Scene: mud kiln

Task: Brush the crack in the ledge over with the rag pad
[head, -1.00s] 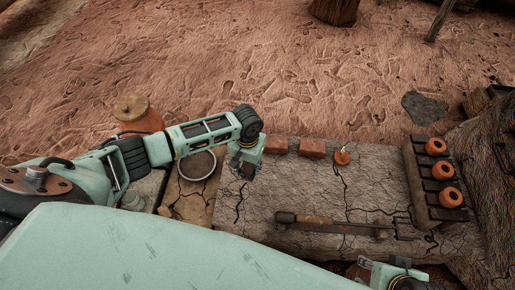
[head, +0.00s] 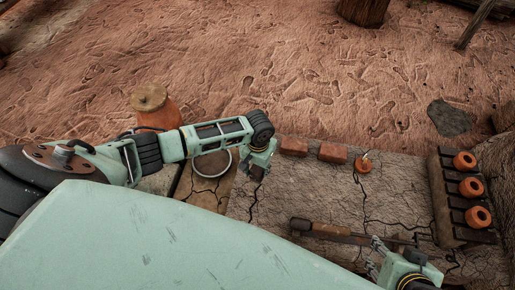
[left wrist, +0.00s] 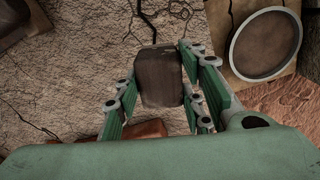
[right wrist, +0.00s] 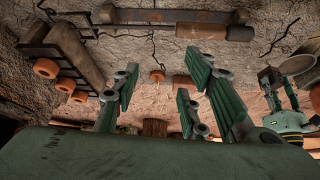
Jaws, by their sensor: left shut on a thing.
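My left gripper (head: 258,172) is shut on a dark brown block-like pad, the rag pad (left wrist: 160,75), and holds it over the ledge (head: 310,190). A dark branching crack (head: 251,206) runs through the ledge just in front of this gripper. In the left wrist view the crack (left wrist: 136,24) shows beside and beyond the pad, which hides part of it. Whether the pad touches the ledge I cannot tell. My right gripper (right wrist: 163,88) is open and empty, near the front of the ledge; it also shows in the head view (head: 378,255).
A long wooden-handled tool (head: 335,232) lies along the ledge. Bricks (head: 332,153) and a small orange pot (head: 363,163) line its back edge. A dark rack (head: 449,205) with orange rings stands right. A round-rimmed dish (head: 212,164) and lidded jar (head: 155,107) are left.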

